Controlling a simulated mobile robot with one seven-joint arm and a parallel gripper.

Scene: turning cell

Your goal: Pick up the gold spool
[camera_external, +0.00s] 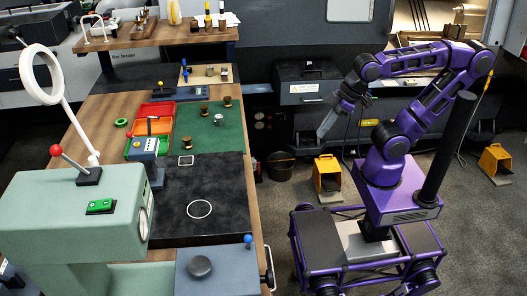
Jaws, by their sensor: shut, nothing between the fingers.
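My gripper (326,125) hangs at the end of my purple arm, to the right of the bench and over the floor. It is shut and empty, well apart from the spools.
Orange (148,125) and green trays lie left of the mat. A black mat (200,195) with a white circle lies in front. A white ring lamp (41,75) and green machine stand left. A bucket (280,166) and yellow pedal (327,172) are on the floor.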

